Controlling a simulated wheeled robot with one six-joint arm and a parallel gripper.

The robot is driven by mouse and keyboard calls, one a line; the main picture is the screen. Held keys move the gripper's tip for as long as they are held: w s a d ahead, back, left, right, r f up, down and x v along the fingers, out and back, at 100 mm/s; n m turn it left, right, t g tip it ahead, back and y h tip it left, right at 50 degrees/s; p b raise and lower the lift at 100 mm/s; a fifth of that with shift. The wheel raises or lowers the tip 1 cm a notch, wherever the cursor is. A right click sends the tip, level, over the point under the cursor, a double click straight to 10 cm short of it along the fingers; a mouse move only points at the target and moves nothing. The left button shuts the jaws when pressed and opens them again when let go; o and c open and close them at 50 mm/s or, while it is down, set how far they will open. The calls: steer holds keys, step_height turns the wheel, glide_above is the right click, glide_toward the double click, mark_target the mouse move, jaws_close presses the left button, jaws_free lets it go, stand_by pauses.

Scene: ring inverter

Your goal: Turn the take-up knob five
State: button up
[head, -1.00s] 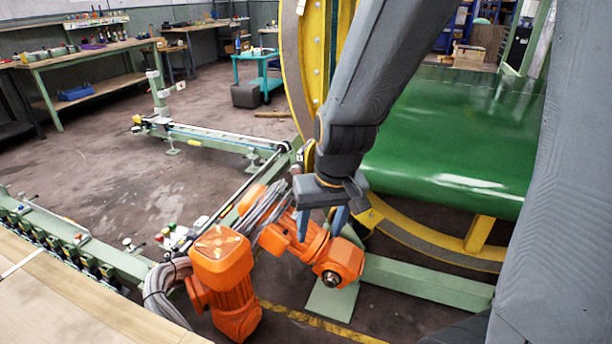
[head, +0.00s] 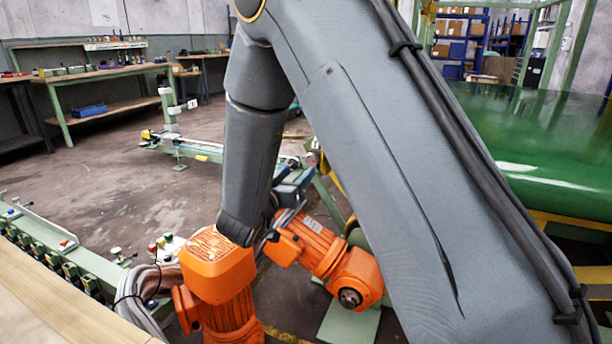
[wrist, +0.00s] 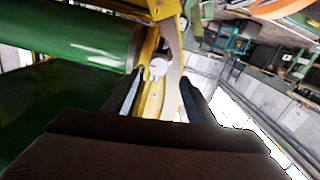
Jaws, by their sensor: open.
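Several small green-and-dark units (head: 62,262) sit in a row along the green rail at the lower left of the head view. They may carry the take-up knobs, but no numbers are readable and I cannot tell which is five. My gripper (head: 290,188) is partly hidden behind my arm, above the orange motors and well right of that row. In the wrist view my gripper (wrist: 161,76) is open, with its two dark fingers apart and nothing held. A white round part (wrist: 157,68) on yellow metal shows between the fingers, beyond them.
Orange motors (head: 218,262) with grey cables stand below my gripper. A wooden tabletop (head: 60,305) fills the lower left corner. A green drum (head: 555,165) lies at the right. Open floor (head: 90,180) lies between the rail and the back workbench (head: 110,72).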

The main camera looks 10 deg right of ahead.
mark_target(310, 161)
steer(key=b+x, duration=0.1)
steer(key=x, duration=0.6)
steer(key=shift+w+d, duration=0.25)
steer(key=shift+d, duration=0.1)
steer(key=shift+c, duration=0.4)
steer(key=c, duration=1)
steer(key=shift+o, duration=0.2)
steer(key=shift+r+m, duration=0.1)
steer(key=shift+m, duration=0.2)
